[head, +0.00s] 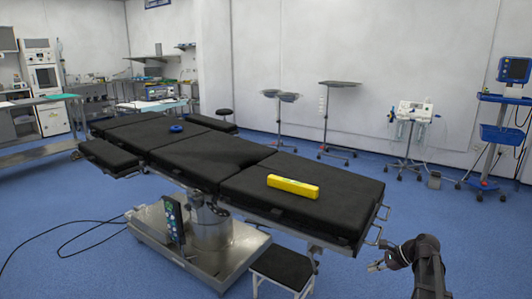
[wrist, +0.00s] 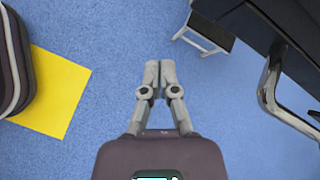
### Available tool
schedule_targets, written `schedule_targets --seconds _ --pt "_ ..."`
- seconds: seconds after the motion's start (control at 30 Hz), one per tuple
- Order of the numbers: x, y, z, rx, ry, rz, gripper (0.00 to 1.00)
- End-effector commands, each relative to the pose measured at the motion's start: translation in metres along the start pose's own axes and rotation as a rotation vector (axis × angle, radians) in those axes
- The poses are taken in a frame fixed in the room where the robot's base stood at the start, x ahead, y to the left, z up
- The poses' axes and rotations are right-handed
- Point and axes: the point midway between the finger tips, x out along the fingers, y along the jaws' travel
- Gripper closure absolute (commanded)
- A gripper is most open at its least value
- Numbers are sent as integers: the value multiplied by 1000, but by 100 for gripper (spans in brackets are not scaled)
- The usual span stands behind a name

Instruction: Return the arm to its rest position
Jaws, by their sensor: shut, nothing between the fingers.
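My gripper (wrist: 159,72) is in the middle of the wrist view, its two grey fingers together with nothing between them. It points down over bare blue floor. In the head view my gripper (head: 376,266) is at the lower right with my dark arm, just beyond the near right end of the black operating table (head: 228,153). The gripper is apart from the table. The table's dark edge and metal rail also show at the upper right of the wrist view (wrist: 271,85).
A yellow block (head: 293,187) and a blue ring (head: 176,128) lie on the table. A black-topped step stool (head: 283,266) stands below it; it also shows in the wrist view (wrist: 214,33). Wheeled stands line the back wall. A yellow floor patch (wrist: 57,90) is at left.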

Motion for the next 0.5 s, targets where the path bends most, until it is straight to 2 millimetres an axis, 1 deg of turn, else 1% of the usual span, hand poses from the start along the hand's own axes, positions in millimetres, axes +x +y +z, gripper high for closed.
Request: schedule_targets --seconds 0.03,0.2,0.3,0.5 --pt "14 13 12 -71 29 35 100" --pt "50 43 36 -318 121 155 100" --pt "68 62 49 -468 168 232 100" --pt "95 99 72 -771 243 395 100"
